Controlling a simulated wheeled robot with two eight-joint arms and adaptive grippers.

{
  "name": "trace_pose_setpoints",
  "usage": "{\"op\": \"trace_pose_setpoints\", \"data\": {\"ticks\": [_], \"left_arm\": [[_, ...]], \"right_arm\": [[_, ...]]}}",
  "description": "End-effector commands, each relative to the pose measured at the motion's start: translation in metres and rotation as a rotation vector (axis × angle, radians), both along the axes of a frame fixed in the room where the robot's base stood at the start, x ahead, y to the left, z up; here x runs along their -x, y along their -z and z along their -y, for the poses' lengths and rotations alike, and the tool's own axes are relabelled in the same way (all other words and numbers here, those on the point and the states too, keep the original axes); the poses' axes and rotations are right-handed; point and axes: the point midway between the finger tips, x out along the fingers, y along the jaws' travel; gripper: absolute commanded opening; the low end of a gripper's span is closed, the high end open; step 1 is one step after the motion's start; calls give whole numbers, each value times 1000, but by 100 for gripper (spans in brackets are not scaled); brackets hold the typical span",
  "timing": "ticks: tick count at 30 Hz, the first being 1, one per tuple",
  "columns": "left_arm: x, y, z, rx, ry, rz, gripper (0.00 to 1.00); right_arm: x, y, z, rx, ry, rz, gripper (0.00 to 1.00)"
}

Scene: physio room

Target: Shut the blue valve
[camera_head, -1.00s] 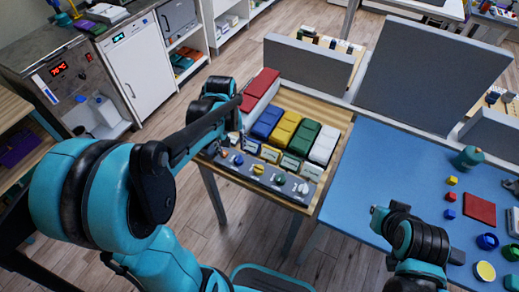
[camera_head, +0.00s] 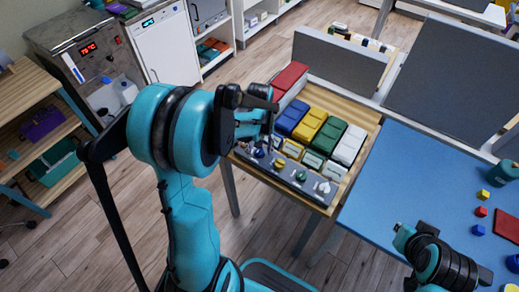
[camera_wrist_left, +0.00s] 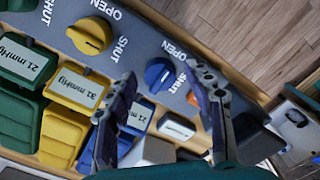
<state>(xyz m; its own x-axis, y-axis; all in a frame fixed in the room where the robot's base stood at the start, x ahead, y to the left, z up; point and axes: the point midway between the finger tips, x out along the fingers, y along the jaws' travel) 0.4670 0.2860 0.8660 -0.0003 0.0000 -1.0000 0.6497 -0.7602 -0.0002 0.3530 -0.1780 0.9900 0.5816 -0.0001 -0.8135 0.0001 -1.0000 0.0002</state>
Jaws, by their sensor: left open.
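The blue valve (camera_head: 258,153) is a round knob near the left end of the grey valve panel (camera_head: 288,178). In the left wrist view the blue valve (camera_wrist_left: 159,74) shows between my left gripper's (camera_wrist_left: 161,72) spread, empty fingers, with OPEN and SHUT printed beside it. I cannot tell for sure where its ridge points. In the head view my left gripper (camera_head: 268,128) hangs above the panel's left end, its fingers partly hidden. My right gripper (camera_head: 403,237) is over the blue table; its jaws are unclear.
A yellow valve (camera_wrist_left: 88,36) is beside the blue one; green (camera_head: 300,176) and white (camera_head: 323,188) valves follow. Blue (camera_head: 290,118), yellow (camera_head: 309,126), green (camera_head: 328,136) and white pads lie behind. A grey divider (camera_head: 340,62) stands at the back.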

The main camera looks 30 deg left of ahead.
Motion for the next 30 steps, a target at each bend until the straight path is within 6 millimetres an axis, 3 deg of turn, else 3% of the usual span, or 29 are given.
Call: {"op": "trace_pose_setpoints", "data": {"ticks": [3, 9, 20, 30], "left_arm": [[0, 0, 0, 0, 0, 0, 50], [0, 0, 0, 0, 0, 0, 3], [0, 0, 0, 0, 39, 0, 2], [0, -1, 0, 0, 261, 0, 2]], "right_arm": [[0, 0, 0, 0, 0, 0, 0], [0, 0, 0, 0, 0, 0, 0], [0, -1, 0, 0, 0, 0, 0], [0, -3, 0, 0, 0, 0, 0]]}}
